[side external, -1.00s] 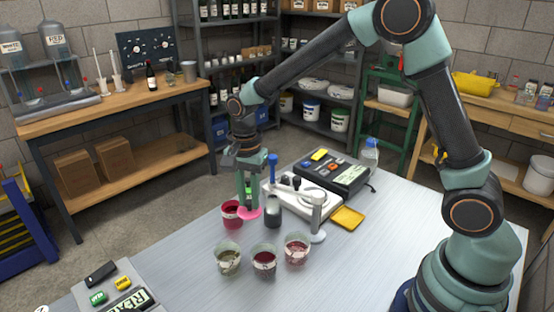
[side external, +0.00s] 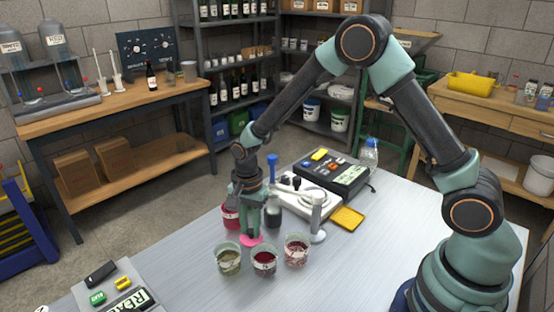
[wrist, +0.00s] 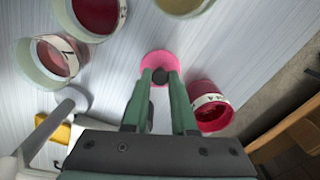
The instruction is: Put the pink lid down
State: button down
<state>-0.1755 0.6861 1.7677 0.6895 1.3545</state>
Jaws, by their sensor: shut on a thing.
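The pink lid (side external: 257,241) is a flat round disc, low over or on the grey table among the cups. In the wrist view the lid (wrist: 159,58) shows with a dark knob between my fingertips. My gripper (side external: 248,232) points down and is shut on that knob. I cannot tell whether the lid touches the table. A cup of red liquid (side external: 230,220) stands just behind and left of my gripper, and it also shows in the wrist view (wrist: 211,112), close to the right finger.
Cups of liquid stand in front: olive (side external: 229,265), dark red (side external: 264,268) and pinkish red (side external: 296,260). A dark jar (side external: 273,217) and a grey post (side external: 317,222) are close on the right. A yellow tray (side external: 348,218) lies beyond. The table's front middle is clear.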

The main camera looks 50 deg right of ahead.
aim_at(251, 230)
jog(key=shift+f, duration=0.15)
jog(key=c, duration=0.7)
grip_release()
notch_tip(251, 230, up, 12)
jog(key=shift+s+d+r+n+t, duration=0.95)
jog(key=shift+s+d+r+n, duration=0.3)
jog(key=shift+s+r+n, duration=0.9)
jog(key=shift+s+d+r+n+t, duration=0.9)
jog(key=shift+s+d+r+n, duration=0.6)
jog(key=shift+s+n, duration=0.95)
jog(key=shift+s+d+r+n+t, duration=1)
jog(key=shift+s+r+n, duration=1.2)
jog(key=shift+s, duration=0.2)
